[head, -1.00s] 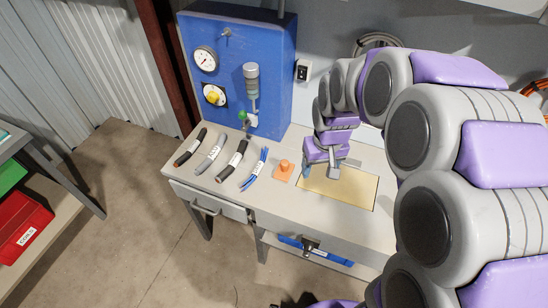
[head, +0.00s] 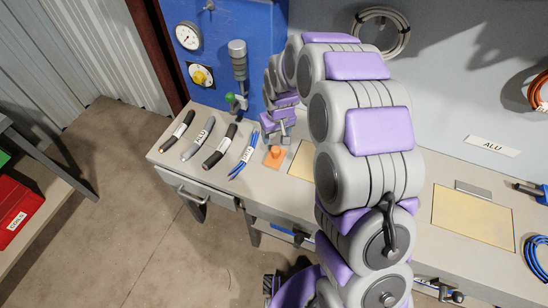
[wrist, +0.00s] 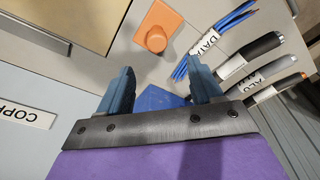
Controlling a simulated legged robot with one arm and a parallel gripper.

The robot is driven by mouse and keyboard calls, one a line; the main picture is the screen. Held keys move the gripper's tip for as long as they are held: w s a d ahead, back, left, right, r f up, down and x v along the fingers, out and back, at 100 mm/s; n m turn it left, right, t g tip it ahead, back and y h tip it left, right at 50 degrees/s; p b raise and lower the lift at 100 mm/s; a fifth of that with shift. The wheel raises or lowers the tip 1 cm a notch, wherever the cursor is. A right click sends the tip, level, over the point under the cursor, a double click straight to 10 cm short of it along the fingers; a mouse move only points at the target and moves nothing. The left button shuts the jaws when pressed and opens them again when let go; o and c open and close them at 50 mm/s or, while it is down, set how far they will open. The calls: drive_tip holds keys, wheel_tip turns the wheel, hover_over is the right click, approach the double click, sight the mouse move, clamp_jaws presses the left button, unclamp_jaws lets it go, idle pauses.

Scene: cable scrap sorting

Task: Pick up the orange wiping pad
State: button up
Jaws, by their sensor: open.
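The orange wiping pad (head: 275,157) is a flat square with a round knob on top. It lies on the workbench between the blue cable bundle and a yellowish panel. It also shows at the top of the wrist view (wrist: 158,32). My gripper (head: 279,138) is just behind the pad in the head view, apart from it. In the wrist view my gripper (wrist: 162,82) has its two blue-grey fingers spread, with nothing between them. The pad lies beyond the fingertips.
Several labelled cables (head: 220,145) lie in a row left of the pad, with the blue cable bundle (head: 243,157) closest. A yellowish panel (head: 301,163) is right of the pad. An open drawer (head: 198,190) sticks out below.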

hover_over(275, 149)
drive_tip(key=f, duration=0.4)
drive_tip(key=shift+s+d+f+b, duration=0.25)
drive_tip(key=shift+s+f+b, duration=0.05)
drive_tip(key=shift+f+b, duration=0.1)
drive_tip(key=shift+w+a+f, duration=0.15)
drive_tip(key=shift+f, duration=0.65)
drive_tip(key=f, duration=0.1)
drive_tip(key=f+b, duration=0.1)
drive_tip(key=f, duration=0.2)
drive_tip(key=shift+w+b, duration=0.25)
drive_tip(key=shift+b, duration=0.1)
drive_tip(key=shift+c, duration=0.3)
clamp_jaws()
